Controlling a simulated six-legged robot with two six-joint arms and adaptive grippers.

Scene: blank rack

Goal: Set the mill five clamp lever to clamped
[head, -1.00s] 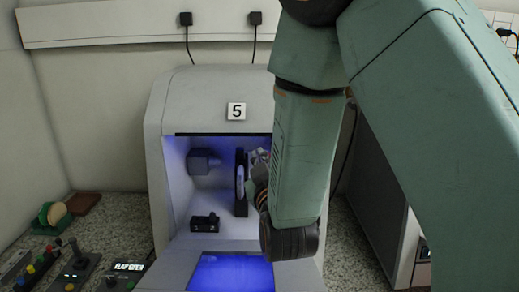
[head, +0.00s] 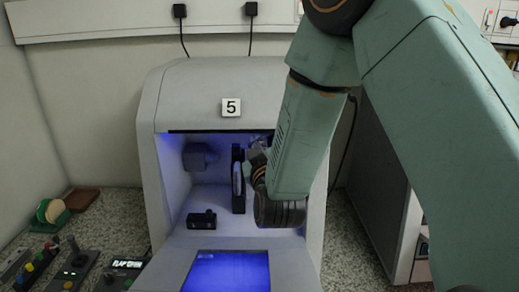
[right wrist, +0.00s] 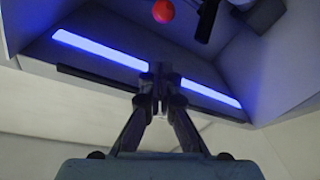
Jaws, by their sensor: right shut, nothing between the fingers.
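The mill marked 5 (head: 231,107) stands open at the front, its chamber lit blue. My right arm reaches into the right side of the chamber. My right gripper (head: 258,148) is mostly hidden there behind my own wrist. In the right wrist view my right gripper (right wrist: 160,78) shows with its fingers together and nothing between them. A red ball knob (right wrist: 163,11), apparently the end of the clamp lever, is at the top edge of that view, beyond the fingertips and apart from them. The lever's shaft is not clear. My left gripper is not in view.
In the chamber are a dark spindle block (head: 197,157), an upright black plate (head: 238,180) and a small black block (head: 203,219). A blue-lit panel (head: 228,272) is in front. A control box (head: 75,268) stands at lower left. Blue light strips (right wrist: 100,50) border the chamber.

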